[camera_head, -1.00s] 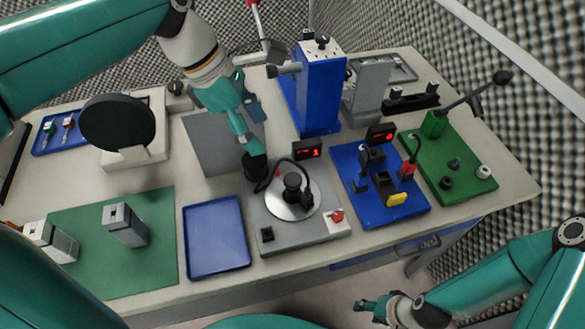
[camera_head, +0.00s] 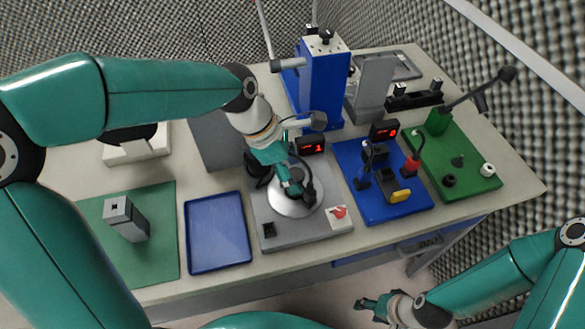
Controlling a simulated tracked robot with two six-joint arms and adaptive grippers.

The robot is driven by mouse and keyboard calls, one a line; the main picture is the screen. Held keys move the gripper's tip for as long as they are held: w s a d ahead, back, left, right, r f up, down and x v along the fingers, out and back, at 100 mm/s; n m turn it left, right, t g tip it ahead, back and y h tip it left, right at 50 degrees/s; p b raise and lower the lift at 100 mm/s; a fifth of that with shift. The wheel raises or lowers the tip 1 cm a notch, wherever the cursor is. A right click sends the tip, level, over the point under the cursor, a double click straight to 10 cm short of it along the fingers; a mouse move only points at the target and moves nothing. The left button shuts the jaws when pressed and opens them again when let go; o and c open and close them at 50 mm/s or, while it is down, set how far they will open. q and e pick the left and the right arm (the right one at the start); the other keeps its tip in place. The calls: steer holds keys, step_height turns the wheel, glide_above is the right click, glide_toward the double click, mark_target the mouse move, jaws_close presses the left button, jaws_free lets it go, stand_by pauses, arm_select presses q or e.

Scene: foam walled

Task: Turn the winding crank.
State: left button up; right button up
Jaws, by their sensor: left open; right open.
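The grey winding station (camera_head: 283,233) stands at the front middle of the bench, with a round light disc (camera_head: 284,208). A black crank part (camera_head: 310,190) rises over the disc, partly covered by my gripper. My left gripper (camera_head: 294,192) reaches down from the upper left over the disc, its fingers beside the black part. I cannot tell whether they touch it. It is open. My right gripper (camera_head: 371,306) is open and empty, low in front of the bench, away from the station.
A small red display (camera_head: 311,144) sits behind the station. A blue tray (camera_head: 217,232) lies left of it and a blue board (camera_head: 383,205) right. A tall blue block (camera_head: 322,88) stands behind. A green board (camera_head: 455,168) is at the right, a green mat (camera_head: 160,253) at the left.

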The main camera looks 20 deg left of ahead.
arm_select(q)
steer(key=c, duration=1.1)
steer(key=shift+w+r+m+p, duration=0.1)
steer(key=shift+m+p, duration=0.3)
